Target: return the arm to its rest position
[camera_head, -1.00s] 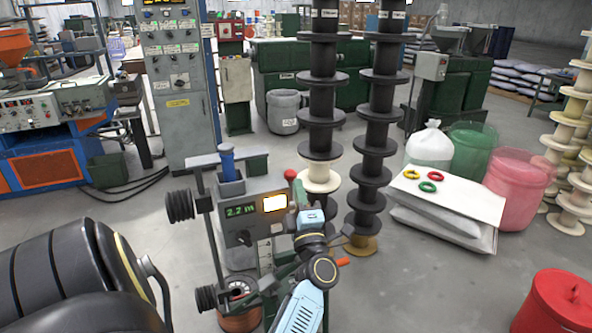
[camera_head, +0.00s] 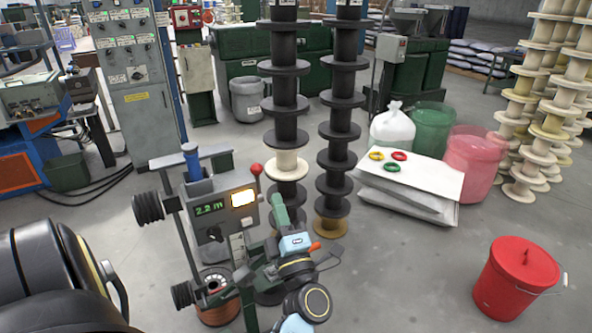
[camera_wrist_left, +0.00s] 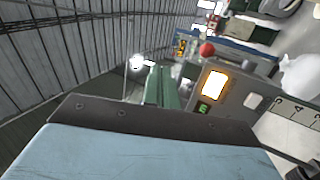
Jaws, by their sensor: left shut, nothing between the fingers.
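My left gripper (camera_head: 280,209) is low in the middle of the head view, with a light blue body and green fingers pointing up. It is beside the right side of the grey machine (camera_head: 212,222) with the lit display. In the left wrist view the green fingers (camera_wrist_left: 161,88) are together and empty. There the machine's panel (camera_wrist_left: 212,88) and red knob stand just right of the fingers; I cannot tell the exact gap. My right gripper is in neither view.
Two stacks of black spools (camera_head: 285,105) (camera_head: 338,120) stand behind my gripper. The machine carries a copper spool (camera_head: 218,312) low down. White sacks (camera_head: 410,185) with coloured rings lie to the right. A red bin (camera_head: 515,280) stands at front right, with open floor before it.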

